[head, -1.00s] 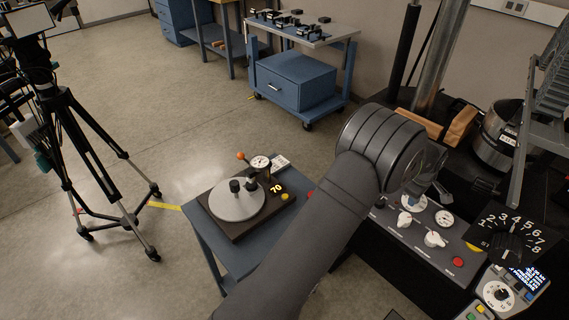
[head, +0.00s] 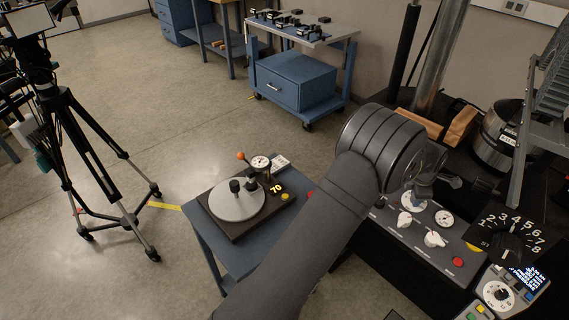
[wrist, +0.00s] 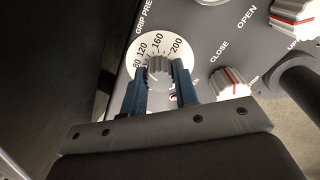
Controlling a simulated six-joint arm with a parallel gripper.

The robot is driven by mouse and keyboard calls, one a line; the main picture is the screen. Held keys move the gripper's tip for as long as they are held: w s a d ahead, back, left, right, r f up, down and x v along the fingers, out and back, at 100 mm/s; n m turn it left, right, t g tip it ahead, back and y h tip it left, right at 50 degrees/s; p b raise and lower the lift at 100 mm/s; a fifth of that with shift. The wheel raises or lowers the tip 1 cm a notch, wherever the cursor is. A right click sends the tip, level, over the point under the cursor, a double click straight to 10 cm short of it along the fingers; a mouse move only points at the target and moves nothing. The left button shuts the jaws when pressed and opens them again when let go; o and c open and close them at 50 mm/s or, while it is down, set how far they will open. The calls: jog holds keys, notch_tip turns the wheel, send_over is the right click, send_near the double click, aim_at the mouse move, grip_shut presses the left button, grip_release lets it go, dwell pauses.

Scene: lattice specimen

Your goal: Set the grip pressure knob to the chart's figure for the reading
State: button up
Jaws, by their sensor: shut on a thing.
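The grip pressure knob (wrist: 159,66) is a grey ribbed knob on a white dial in the wrist view. The dial shows 80, 120, 160 and 200, and the label beside it is partly cut off. My gripper (wrist: 160,76) has its two blue fingers closed on the knob's sides. The knob's pointer appears turned towards 160, but its exact setting is unclear. I cannot identify the chart.
In the wrist view, a CLOSE knob (wrist: 230,84) and an OPEN knob (wrist: 293,12) with red marks sit right of the dial. In the head view, the panel has a red button (head: 457,262), and a black 1-to-8 selector (head: 508,243) stands at right.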

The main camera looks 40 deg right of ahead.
jog(key=o, duration=0.8)
jog(key=shift+o, duration=0.2)
jog(key=shift+v, duration=2.8)
jog(key=shift+f, duration=0.15)
jog(key=x, duration=0.5)
jog(key=shift+d+f, duration=0.1)
jog(key=shift+f, duration=0.15)
jog(key=m, duration=0.3)
jog(key=shift+r, duration=0.1)
jog(key=shift+m, duration=2.5)
